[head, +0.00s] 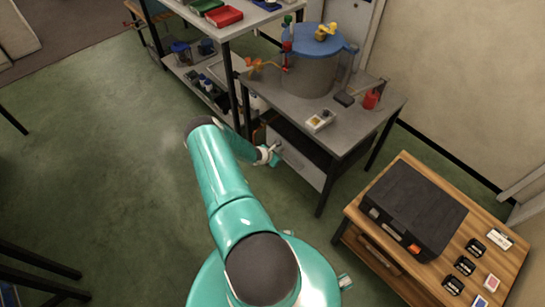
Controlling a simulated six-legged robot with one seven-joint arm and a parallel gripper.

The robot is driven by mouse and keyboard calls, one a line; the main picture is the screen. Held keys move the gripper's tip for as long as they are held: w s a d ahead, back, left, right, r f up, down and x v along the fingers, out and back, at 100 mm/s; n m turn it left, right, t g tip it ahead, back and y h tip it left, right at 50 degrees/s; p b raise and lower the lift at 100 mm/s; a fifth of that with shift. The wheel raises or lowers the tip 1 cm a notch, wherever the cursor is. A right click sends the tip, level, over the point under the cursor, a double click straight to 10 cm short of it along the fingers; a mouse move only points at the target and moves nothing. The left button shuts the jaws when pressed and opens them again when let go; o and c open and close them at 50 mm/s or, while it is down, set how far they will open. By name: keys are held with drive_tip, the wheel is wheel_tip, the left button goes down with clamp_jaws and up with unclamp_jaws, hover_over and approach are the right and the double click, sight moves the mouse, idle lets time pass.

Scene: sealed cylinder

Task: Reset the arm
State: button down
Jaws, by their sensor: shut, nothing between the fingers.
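My teal arm extends from the bottom of the head view up and to the left, then bends right at its dark elbow. My gripper (274,155) is at the end of it, small in the picture, in front of the lower part of the grey workbench. It is shut and holds nothing. A large grey cylinder (308,76) with a blue lid (318,40) stands upright on the workbench, above and to the right of my gripper and apart from it. A yellow fitting (326,31) sits on the lid.
The grey workbench (352,122) also carries a small meter-like box (320,121) and a red container (371,99). A wooden table (405,162) at right bears a black case (413,208) and small cards. A shelf unit stands behind. Green floor (100,150) at left is mostly clear.

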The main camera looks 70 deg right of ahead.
drive_tip(key=v, duration=0.6)
drive_tip(key=shift+w+a, duration=0.1)
drive_tip(key=w+a+r+m+t, duration=0.1)
drive_tip(key=w+a+r+m, duration=0.15)
drive_tip(key=w+r, duration=0.55)
drive_tip(key=w+a+r+m, duration=0.1)
drive_tip(key=w+r+m, duration=0.2)
drive_tip(key=w+r, duration=0.5)
drive_tip(key=w+a+r+m+t+y, duration=0.1)
drive_tip(key=w+a+r+m, duration=0.15)
drive_tip(key=a+r, duration=0.65)
drive_tip(key=w+a+r+m+t, duration=0.25)
drive_tip(key=a+r, duration=0.25)
drive_tip(key=r, duration=0.7)
drive_tip(key=a+r+m+t+y, duration=0.1)
drive_tip(key=a+r+y, duration=0.1)
drive_tip(key=a+r, duration=0.85)
drive_tip(key=s+a+r+t+y, duration=0.1)
drive_tip(key=s+a+r, duration=0.3)
drive_tip(key=a, duration=0.5)
drive_tip(key=s+a+r+t+y, duration=0.2)
drive_tip(key=s+a+r, duration=0.2)
drive_tip(key=a, duration=0.5)
drive_tip(key=s+a+r+m+t+y, duration=0.1)
drive_tip(key=s+a+r, duration=0.3)
drive_tip(key=a, duration=0.5)
drive_tip(key=shift+s+a+r+y, duration=0.25)
drive_tip(key=shift+s+y, duration=0.45)
drive_tip(key=shift+s, duration=0.4)
